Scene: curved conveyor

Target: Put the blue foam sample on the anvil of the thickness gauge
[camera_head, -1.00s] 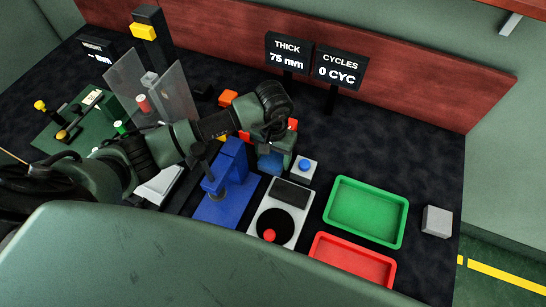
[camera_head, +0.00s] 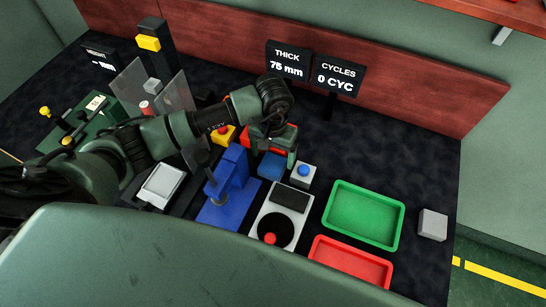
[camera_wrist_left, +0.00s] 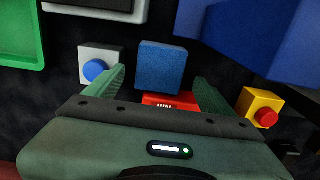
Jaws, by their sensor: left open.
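The blue foam sample (camera_head: 271,165) is a small block lying on the dark bench. In the left wrist view it shows as a textured blue block (camera_wrist_left: 162,66), just beyond the fingertips and lined up with the gap between them. My left gripper (camera_head: 272,148) is open and empty, behind and a little above the block. Its green fingers (camera_wrist_left: 160,82) are spread, apart from the block. The blue stand with a plunger (camera_head: 230,190), apparently the thickness gauge, stands left of the block; its anvil is hard to make out. My right gripper is out of view.
A white box with a blue button (camera_head: 303,174) stands close right of the block. A yellow box with a red button (camera_head: 223,135) is to the left. A white-framed device (camera_head: 283,215), a green tray (camera_head: 364,213) and a red tray (camera_head: 350,265) are nearer.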

